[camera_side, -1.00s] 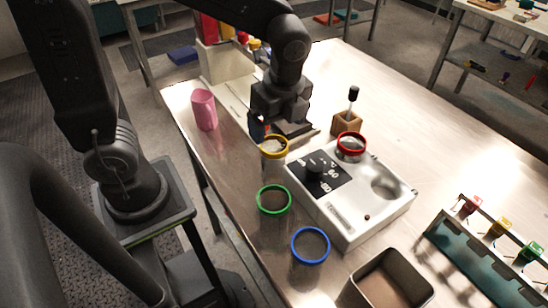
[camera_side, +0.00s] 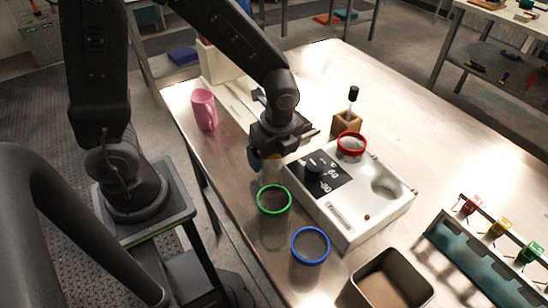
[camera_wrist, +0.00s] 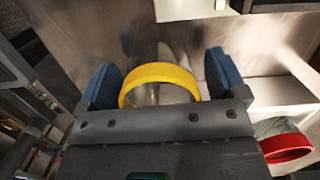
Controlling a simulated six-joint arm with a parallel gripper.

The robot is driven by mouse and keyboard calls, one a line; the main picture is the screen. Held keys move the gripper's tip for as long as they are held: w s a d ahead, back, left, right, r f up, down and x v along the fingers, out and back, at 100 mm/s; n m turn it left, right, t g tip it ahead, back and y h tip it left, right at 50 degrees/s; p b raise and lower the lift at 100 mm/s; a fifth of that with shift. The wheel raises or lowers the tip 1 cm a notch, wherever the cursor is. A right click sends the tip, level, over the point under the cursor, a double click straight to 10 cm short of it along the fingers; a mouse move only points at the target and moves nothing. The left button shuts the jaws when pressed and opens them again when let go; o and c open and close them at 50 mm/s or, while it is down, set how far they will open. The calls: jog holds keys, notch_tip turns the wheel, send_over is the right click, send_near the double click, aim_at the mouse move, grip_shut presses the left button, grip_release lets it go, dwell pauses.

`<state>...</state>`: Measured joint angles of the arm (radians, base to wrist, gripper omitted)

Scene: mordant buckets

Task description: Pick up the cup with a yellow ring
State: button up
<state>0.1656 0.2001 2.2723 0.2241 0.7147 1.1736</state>
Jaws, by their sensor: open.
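The cup with a yellow ring (camera_wrist: 160,73) sits between the two blue fingers of my gripper (camera_wrist: 163,80) in the wrist view, with visible room on both sides of the ring. My gripper is open and reaches down at the cup. In the side view my gripper (camera_side: 266,160) covers most of this cup; only a trace of yellow shows beside the fingers.
A cup with a green ring (camera_side: 274,212) and one with a blue ring (camera_side: 310,260) stand nearby. A cup with a red ring (camera_side: 351,151) is on the white hotplate device (camera_side: 345,220). A pink mug (camera_side: 204,110) stands behind at left.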

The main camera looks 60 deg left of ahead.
jog(key=shift+c, duration=0.3)
jog(key=c, duration=1)
jog(key=shift+r, duration=0.1)
